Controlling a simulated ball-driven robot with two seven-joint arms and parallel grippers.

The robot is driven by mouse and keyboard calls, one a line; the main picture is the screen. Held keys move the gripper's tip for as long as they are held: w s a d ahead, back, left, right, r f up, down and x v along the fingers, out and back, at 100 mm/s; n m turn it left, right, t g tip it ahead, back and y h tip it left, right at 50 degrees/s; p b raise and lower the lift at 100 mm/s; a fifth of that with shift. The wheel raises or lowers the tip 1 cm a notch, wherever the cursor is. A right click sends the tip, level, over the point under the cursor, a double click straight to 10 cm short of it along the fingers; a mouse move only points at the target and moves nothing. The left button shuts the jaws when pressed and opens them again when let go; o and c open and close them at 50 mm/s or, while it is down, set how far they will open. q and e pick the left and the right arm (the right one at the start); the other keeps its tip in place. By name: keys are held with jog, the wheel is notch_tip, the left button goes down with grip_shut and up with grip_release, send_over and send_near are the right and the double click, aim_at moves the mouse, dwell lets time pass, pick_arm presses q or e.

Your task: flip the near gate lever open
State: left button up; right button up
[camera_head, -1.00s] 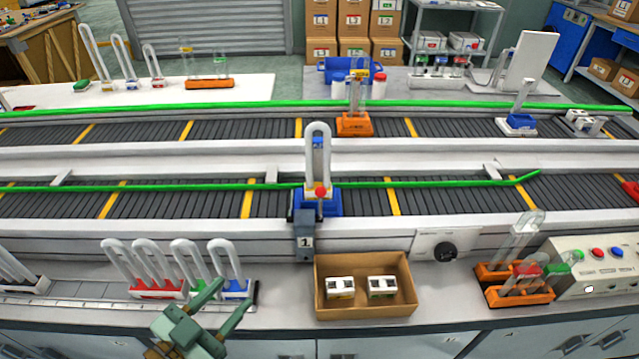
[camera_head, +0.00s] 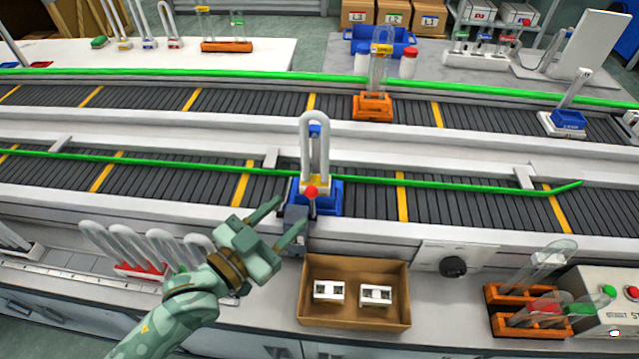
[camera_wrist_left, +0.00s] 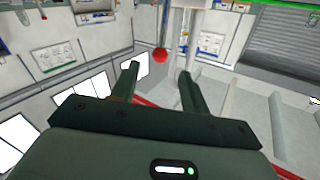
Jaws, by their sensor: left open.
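The near gate lever (camera_head: 311,191) is a short stick with a red ball knob, standing on a grey gate block (camera_head: 296,240) at the front edge of the near conveyor. Its red knob also shows in the left wrist view (camera_wrist_left: 160,55), just beyond and between the fingertips. My left gripper (camera_head: 290,214) is open and empty, close to the lever on its left and near side. In the left wrist view its two fingers (camera_wrist_left: 158,72) stand apart with nothing between them. My right gripper is not in view.
A blue carrier (camera_head: 329,196) with a white looped tube stands on the near conveyor right behind the lever. A cardboard box (camera_head: 354,318) with white parts sits below on the bench. A rack of looped tubes (camera_head: 140,268) is beside my left arm. A green rail (camera_head: 450,188) runs along the conveyor.

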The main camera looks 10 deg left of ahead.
aim_at(310, 194)
pick_arm(q)
jog(key=b+x, duration=0.1)
jog(key=x, duration=0.9)
jog(key=shift+s, duration=0.1)
jog(key=shift+c, duration=0.3)
jog(key=shift+f, duration=0.1)
grip_shut()
